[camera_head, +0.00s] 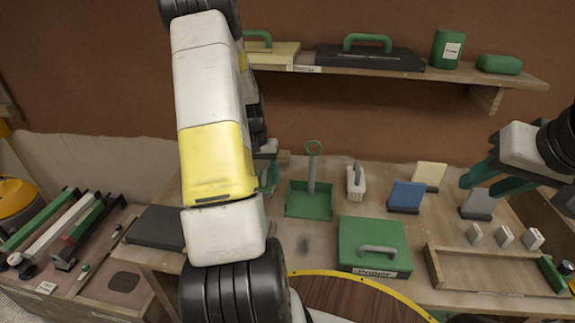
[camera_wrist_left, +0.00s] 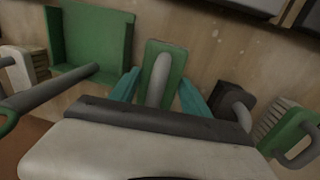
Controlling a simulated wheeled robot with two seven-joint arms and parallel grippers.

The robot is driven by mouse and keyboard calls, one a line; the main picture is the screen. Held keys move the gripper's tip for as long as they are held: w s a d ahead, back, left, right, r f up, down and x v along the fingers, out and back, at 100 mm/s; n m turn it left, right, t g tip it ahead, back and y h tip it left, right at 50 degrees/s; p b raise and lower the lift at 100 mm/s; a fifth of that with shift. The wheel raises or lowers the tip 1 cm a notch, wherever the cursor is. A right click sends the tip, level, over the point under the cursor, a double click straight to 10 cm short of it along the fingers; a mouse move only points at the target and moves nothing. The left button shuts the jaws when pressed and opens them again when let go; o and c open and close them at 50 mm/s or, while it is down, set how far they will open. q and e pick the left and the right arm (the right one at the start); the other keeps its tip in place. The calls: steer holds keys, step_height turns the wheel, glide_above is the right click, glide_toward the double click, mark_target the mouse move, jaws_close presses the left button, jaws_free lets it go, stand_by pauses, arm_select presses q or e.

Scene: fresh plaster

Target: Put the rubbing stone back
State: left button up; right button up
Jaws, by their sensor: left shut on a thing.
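My left gripper (camera_wrist_left: 160,92) is shut on a green, flat-backed tool with a grey bar handle (camera_wrist_left: 160,75), between its teal fingers in the left wrist view. In the head view my left arm largely hides this gripper and tool. A dark block with a grey handle (camera_wrist_left: 238,108) lies beside them in the left wrist view and may be the rubbing stone; I cannot tell for sure.
A green dustpan-like tray (camera_head: 308,210), a white brush (camera_head: 355,188), a green case (camera_head: 374,240) and blue (camera_head: 407,194) and cream (camera_head: 430,174) blocks stand on the bench. A loaded wall shelf (camera_head: 400,72) hangs behind. A wooden tray (camera_head: 490,287) lies front right.

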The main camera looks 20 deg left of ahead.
mark_target(269, 177)
arm_select(q)
steer(key=w, duration=0.2)
steer(key=w+a, duration=0.1)
steer(key=w, duration=0.1)
steer(key=shift+w+f, duration=0.2)
steer(key=shift+w, duration=0.2)
steer(key=shift+f, duration=1.7)
steer(key=shift+f, duration=0.2)
steer(key=o, duration=1.6)
